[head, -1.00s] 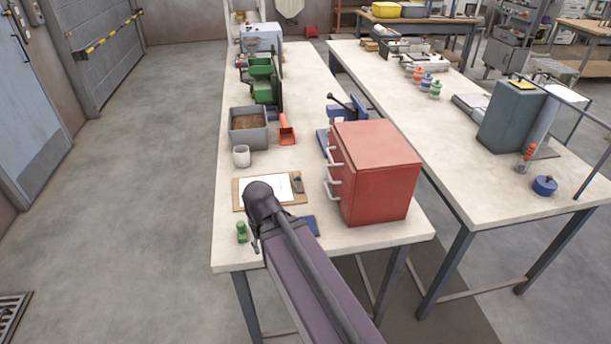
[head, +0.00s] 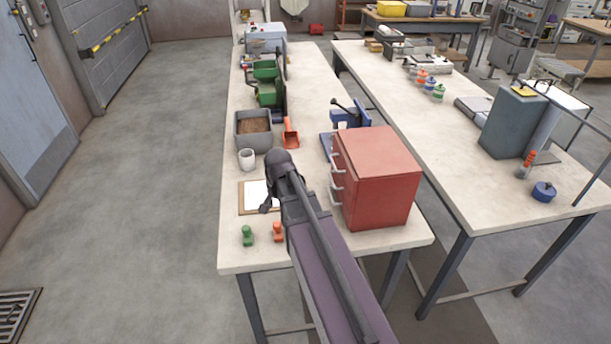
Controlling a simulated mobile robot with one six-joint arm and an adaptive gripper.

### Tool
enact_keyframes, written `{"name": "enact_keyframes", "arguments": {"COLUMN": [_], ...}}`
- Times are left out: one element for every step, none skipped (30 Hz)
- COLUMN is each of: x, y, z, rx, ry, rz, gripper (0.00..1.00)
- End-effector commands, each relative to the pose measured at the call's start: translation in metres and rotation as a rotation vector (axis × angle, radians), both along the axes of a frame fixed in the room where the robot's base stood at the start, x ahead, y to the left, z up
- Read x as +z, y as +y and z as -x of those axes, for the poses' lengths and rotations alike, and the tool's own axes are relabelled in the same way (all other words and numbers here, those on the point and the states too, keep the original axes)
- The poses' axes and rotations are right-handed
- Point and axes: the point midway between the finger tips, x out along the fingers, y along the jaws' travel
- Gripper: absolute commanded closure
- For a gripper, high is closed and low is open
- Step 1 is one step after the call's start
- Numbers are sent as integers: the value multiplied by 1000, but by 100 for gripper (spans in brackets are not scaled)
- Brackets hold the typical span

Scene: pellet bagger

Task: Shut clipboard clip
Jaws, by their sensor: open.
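The clipboard (head: 242,204) lies on the near left part of the workbench. It is a brown board with white paper (head: 255,195) on it. Its right part, with the clip, is hidden behind my arm, so I cannot see how the clip stands. My gripper (head: 267,204) is over the right part of the clipboard, mostly covered by my own wrist; one dark fingertip shows over the paper. It is open. I cannot tell whether it touches the board or clip.
A red drawer cabinet (head: 380,185) with grey handles stands close to the right. A white cup (head: 247,160), a grey bin (head: 254,142) and an orange scoop (head: 290,139) lie beyond. Green (head: 247,236) and orange (head: 278,231) stamp-like pieces stand in front, near the bench edge.

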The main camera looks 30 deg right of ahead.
Motion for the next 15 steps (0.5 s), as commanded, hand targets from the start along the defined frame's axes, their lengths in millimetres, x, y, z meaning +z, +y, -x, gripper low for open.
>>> {"name": "enact_keyframes", "arguments": {"x": [12, 16, 21, 24, 28, 32, 36, 39, 43, 46, 48, 51, 53, 55, 57], "y": [-15, -22, -33, -41, -49, -60, -68, -76, -87, -94, -101, -110, -115, -120, -127], "z": [-19, -26, -36, -43, -50, -59, -65, -71, -78, -84, -88, -94, -97, -101, -104], "rx": [-92, -147, -225, -283, -338, -415, -469, -523, -591, -638, -683, -739, -776, -810, -849], "ry": [-12, -20, -32, -40, -48, -59, -67, -75, -84, -92, -99, -108, -113, -117, -124], "rz": [-8, -13, -21, -28, -34, -43, -51, -57, -67, -74, -81, -89, -96, -101, -108], "gripper": [35, 35, 35, 35, 35, 35, 35, 35, 35, 35, 35, 35, 35, 35, 35]}}
